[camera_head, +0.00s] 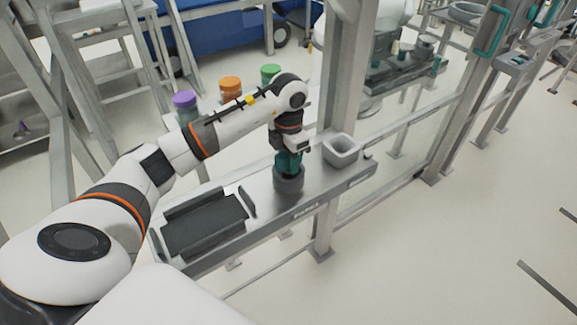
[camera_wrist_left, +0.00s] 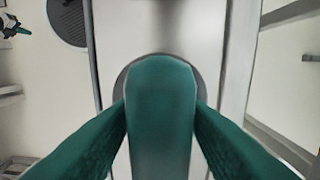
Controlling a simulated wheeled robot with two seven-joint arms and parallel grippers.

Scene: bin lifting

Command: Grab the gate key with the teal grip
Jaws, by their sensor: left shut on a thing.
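The teal grip of the gate key (camera_wrist_left: 160,90) fills the middle of the left wrist view, upright between my two teal fingers. My left gripper (camera_head: 289,164) points down over a dark grey round holder (camera_head: 288,182) on the metal shelf and is shut on the grip. In the head view the key and the fingers are the same teal, so I cannot separate them there. The key's lower part is hidden in or behind the holder. My right gripper is in neither view.
On the metal shelf (camera_head: 311,197), a black tray (camera_head: 205,226) lies left of the holder and a light grey square cup (camera_head: 341,150) stands to the right. Jars with purple (camera_head: 184,99), orange and green lids stand behind my arm. A metal post (camera_head: 345,75) rises behind the shelf.

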